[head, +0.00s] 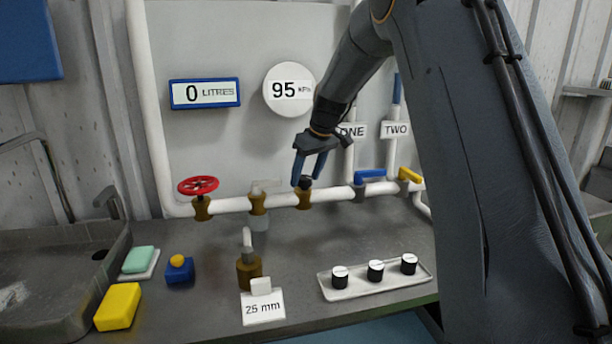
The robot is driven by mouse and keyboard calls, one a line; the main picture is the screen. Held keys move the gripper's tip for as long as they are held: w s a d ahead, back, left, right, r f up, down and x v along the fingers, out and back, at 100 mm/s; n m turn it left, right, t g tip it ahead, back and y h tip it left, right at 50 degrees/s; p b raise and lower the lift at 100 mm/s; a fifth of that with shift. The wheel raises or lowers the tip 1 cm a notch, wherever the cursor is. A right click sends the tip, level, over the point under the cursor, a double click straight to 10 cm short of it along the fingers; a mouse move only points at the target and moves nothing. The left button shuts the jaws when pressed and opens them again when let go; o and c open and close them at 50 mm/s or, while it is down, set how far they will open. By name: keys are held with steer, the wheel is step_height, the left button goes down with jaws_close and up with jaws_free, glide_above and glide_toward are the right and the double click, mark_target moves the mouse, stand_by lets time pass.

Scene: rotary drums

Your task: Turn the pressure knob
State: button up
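The pressure knob is a small dark knob (305,183) on top of a brass fitting (304,198) in the white horizontal pipe. My gripper (306,180) comes down from the upper right, with its two blue fingers spread apart. The fingertips are at the knob's height, one on each side of it. I cannot tell whether they touch it. The fingers partly cover the knob.
A red handwheel (198,186) and another brass fitting (258,201) stand left on the pipe. A blue lever (370,174) and a yellow lever (410,175) are to the right. A tray (345,294) with three black-sided pieces lies in front. A display (205,93) reads 0 litres.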

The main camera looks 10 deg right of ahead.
steer(key=b+v, duration=0.1)
steer(key=v, duration=0.6)
steer(key=shift+r+b, duration=0.4)
steer(key=shift+s, duration=0.1)
